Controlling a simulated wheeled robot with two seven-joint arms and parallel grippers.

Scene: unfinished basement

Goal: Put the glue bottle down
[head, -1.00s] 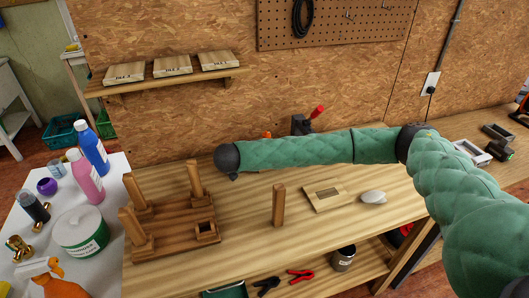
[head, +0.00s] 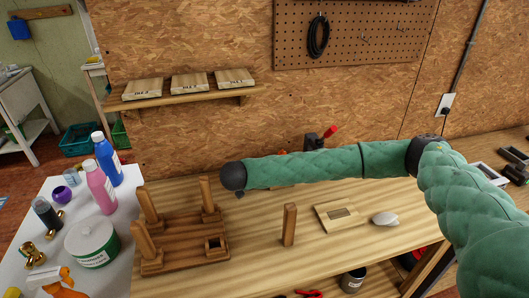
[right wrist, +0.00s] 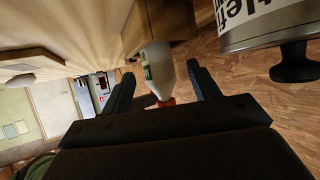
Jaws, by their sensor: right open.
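The glue bottle (right wrist: 158,72) is white with a green label and an orange-red cap. In the right wrist view it lies between the two dark fingers of my right gripper (right wrist: 161,70), its cap towards the palm. The fingers are open, with a gap on each side of the bottle. In the head view my right arm reaches in from the right across the workbench (head: 265,250); its gripper is hidden there. A small orange bit shows just above the forearm, but I cannot tell whether it is the cap. My left gripper is in neither view.
A wooden post rack (head: 185,256), upright block (head: 289,225), framed wood piece (head: 340,216) and grey mouse-like object (head: 385,219) are on the bench. A white table (head: 115,265) with bottles and a tub (head: 92,242) stands left. A labelled can (right wrist: 262,25) is near the gripper.

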